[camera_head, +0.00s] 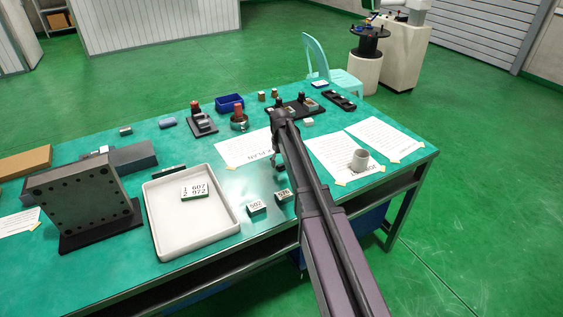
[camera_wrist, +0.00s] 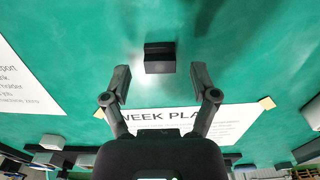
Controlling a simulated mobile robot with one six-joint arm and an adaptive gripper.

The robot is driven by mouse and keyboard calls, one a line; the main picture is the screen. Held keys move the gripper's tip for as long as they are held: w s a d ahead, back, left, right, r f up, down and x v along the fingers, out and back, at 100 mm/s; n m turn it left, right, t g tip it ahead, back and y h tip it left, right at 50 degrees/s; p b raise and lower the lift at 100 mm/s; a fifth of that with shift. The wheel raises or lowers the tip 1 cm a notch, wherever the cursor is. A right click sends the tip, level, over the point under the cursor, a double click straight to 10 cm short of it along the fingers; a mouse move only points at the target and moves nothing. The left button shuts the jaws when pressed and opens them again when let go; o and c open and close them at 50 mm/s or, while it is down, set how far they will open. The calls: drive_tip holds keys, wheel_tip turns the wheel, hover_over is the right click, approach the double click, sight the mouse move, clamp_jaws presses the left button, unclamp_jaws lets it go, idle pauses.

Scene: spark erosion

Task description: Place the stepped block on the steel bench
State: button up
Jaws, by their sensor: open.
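In the wrist view, a small dark block (camera_wrist: 160,57) with two levels of face, which looks like the stepped block, sits on the green top of the bench (camera_wrist: 235,55). It lies ahead of my gripper (camera_wrist: 160,75), between the lines of the two fingers, and neither finger touches it. My gripper is open and empty. In the head view my gripper (camera_head: 279,170) is low over the bench (camera_head: 225,185), partly hidden by my arm. I cannot pick out the dark block for sure there; my arm may cover it.
Two small numbered blocks (camera_head: 257,207) (camera_head: 283,195) stand near the front edge. A white tray (camera_head: 170,235) holding a number card is left of them. A dark drilled plate (camera_head: 80,200) stands further left.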

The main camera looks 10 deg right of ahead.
sight(281, 165)
wheel_tip(281, 165, up, 11)
drive_tip(key=p, duration=1)
idle(0.7)
drive_tip(key=s+m, duration=0.3)
drive_tip(key=s, duration=2.6)
drive_tip(key=shift+s+d+m, duration=0.15)
drive_tip(key=shift+s+m, duration=0.05)
drive_tip(key=shift+m, duration=0.1)
